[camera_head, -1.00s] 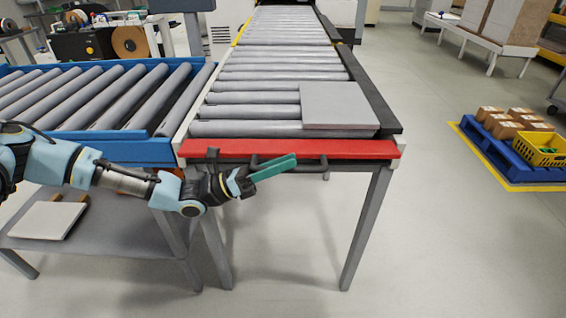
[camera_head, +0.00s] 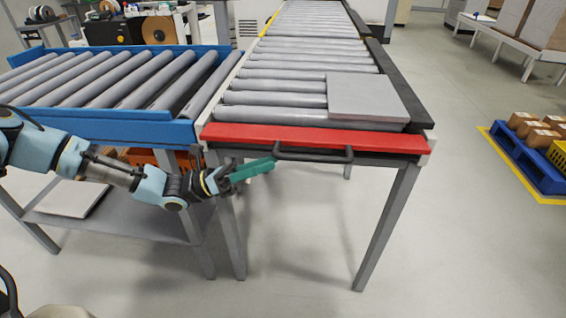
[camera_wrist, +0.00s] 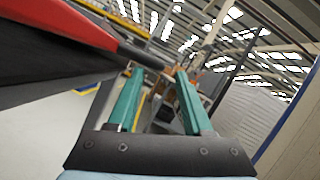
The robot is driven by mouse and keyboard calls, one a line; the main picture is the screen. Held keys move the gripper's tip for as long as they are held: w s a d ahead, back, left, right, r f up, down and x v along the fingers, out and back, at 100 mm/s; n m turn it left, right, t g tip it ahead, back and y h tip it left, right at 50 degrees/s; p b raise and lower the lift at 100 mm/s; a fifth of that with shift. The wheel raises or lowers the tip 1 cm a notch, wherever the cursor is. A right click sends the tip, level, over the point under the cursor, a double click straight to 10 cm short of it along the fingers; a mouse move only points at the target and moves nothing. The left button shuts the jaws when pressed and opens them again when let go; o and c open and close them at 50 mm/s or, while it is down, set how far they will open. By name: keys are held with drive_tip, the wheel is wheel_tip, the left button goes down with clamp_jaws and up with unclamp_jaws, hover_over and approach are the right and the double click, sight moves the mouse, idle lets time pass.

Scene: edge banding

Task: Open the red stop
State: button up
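The red stop (camera_head: 320,140) is a long red bar across the near end of the roller conveyor, with a dark bar handle (camera_head: 314,155) on its front face. In the wrist view the red stop (camera_wrist: 62,20) fills the upper left, and the dark handle (camera_wrist: 140,56) runs from it toward the fingertips. My gripper (camera_head: 272,163) has teal fingers and is near the handle's left end, just below the stop. The wrist view shows my gripper (camera_wrist: 158,72) open with a gap between the fingers. I cannot tell whether the handle touches a finger.
A grey panel (camera_head: 367,97) lies on the rollers behind the stop, at the right. A blue-framed roller conveyor (camera_head: 100,128) adjoins at left, with a grey shelf (camera_head: 140,222) below. Conveyor legs (camera_head: 388,225) stand under the stop.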

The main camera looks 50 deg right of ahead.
drive_tip(key=shift+w+a+f, duration=0.15)
drive_tip(key=shift+w+a, duration=0.2)
drive_tip(key=shift+w, duration=0.05)
drive_tip(key=d+b+v, duration=0.1)
drive_tip(key=b+v, duration=0.2)
drive_tip(key=v, duration=0.9)
drive_tip(key=shift+w+a+f, duration=0.15)
drive_tip(key=shift+w+f, duration=0.1)
drive_tip(key=shift+w, duration=0.2)
idle(0.4)
idle(0.8)
